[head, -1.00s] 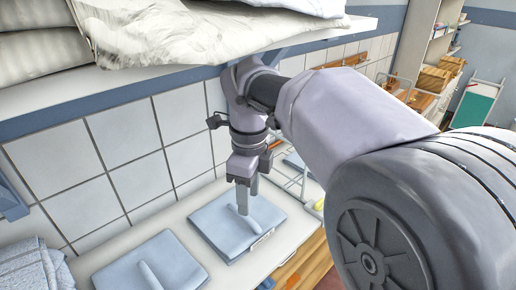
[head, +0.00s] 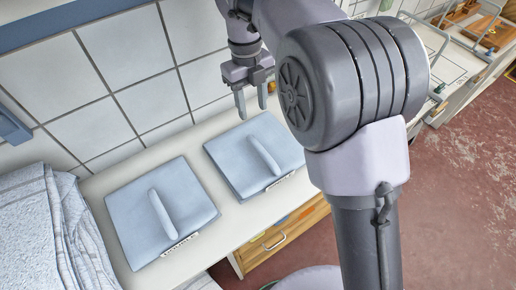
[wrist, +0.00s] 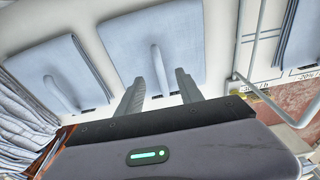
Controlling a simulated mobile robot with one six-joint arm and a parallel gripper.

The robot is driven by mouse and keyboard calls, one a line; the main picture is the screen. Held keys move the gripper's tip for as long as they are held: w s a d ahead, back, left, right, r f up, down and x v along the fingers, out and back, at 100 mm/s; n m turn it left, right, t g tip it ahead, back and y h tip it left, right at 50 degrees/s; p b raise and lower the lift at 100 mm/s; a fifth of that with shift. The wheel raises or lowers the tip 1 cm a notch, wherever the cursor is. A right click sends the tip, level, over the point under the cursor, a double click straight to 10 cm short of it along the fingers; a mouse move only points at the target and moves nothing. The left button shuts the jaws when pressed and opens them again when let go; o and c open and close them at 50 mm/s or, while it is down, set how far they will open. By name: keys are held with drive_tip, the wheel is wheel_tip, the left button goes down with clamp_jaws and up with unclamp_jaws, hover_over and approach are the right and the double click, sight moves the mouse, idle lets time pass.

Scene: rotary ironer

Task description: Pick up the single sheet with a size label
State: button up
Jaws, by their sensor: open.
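Two folded light-blue sheets lie side by side on a white counter. The left sheet (head: 140,223) and the right sheet (head: 232,160) each have a raised upright fold on top and a small white label strip at the front edge. The print is too small to read. My gripper (head: 252,103) is open and empty, pointing down near the far edge of the right sheet in the head view. In the wrist view, my fingers (wrist: 158,86) straddle the picture of the right sheet's fold (wrist: 160,70), with no visible contact. The left sheet also shows there (wrist: 50,75).
A pile of blue-white towels (head: 45,225) stands at the left end of the counter (head: 105,250). A tiled wall (head: 120,60) rises close behind. A wire rack (head: 425,40) stands to the right. A wooden drawer (head: 285,235) is below the counter.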

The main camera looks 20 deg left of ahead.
drive_tip(key=b, duration=0.2)
hover_over(256, 143)
drive_tip(key=w, duration=0.2)
drive_tip(key=f, duration=0.4)
drive_tip(key=a+f, duration=0.1)
drive_tip(key=f, duration=0.1)
drive_tip(key=shift+s+f, duration=0.25)
drive_tip(key=shift+f, duration=0.1)
drive_tip(key=f+b, duration=0.1)
drive_tip(key=s+f+b, duration=0.1)
drive_tip(key=f, duration=0.1)
drive_tip(key=f+b, duration=0.2)
drive_tip(key=shift+s+d+f, duration=0.15)
drive_tip(key=shift+s+d, duration=0.1)
drive_tip(key=shift+d, duration=0.15)
clamp_jaws()
